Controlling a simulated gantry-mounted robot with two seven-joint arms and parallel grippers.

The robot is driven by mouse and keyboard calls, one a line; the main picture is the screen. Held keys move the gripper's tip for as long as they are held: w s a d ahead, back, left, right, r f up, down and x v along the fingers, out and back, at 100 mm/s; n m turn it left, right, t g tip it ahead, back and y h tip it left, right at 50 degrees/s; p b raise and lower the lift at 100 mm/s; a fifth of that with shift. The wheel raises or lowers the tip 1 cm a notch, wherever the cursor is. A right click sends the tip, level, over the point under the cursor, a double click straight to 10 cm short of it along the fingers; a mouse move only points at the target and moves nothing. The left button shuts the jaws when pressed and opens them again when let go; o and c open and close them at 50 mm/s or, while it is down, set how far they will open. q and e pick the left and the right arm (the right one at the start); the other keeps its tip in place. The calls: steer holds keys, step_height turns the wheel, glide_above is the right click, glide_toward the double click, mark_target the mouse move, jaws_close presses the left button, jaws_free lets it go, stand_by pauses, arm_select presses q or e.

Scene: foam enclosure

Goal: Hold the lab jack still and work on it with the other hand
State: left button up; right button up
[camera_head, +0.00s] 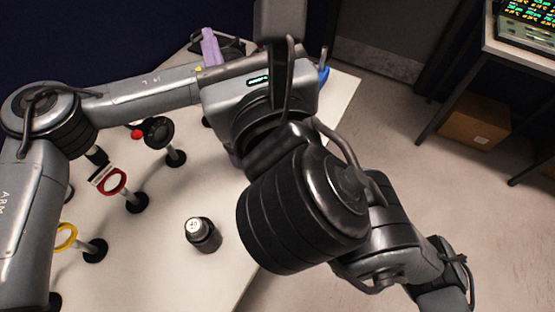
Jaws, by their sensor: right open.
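I cannot make out a lab jack for sure; the far end of the table is largely covered by my arms. A purple piece (211,47) beside a dark frame shows there, and a small blue part (323,74) shows at the far right edge. My right gripper (283,48) is above the far part of the table, with dark, upright fingers, open, and no object shows between them. My left arm reaches in from the left to the same area. Its jaws are hidden or too mixed with the other arm to read.
On the white table (190,275) stand a black cylinder with a pale top (203,234), a red ring on a stand (112,182), a yellow ring on a stand (66,236) and a dark round holder (158,132). A cardboard box (474,121) sits under a bench at right.

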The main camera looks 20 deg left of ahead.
step_height(320, 180, up, 6)
steer(key=s+d+t+y, duration=0.1)
steer(key=s+d+y, duration=0.1)
steer(key=d, duration=0.1)
steer(key=w+a+f+m, duration=0.5)
steer(key=w+f+m, duration=0.15)
steer(key=w, duration=0.25)
steer(key=w+f, duration=1.7)
steer(key=f, duration=0.3)
steer(key=s+d+f+n+g+y, duration=0.1)
steer(key=s+d+f+n+g, duration=1.25)
steer(key=n+g, duration=0.55)
steer(key=shift+m, duration=0.25)
steer(key=x, duration=1.1)
steer(key=shift+w+a, duration=0.1)
steer(key=shift+w, duration=0.3)
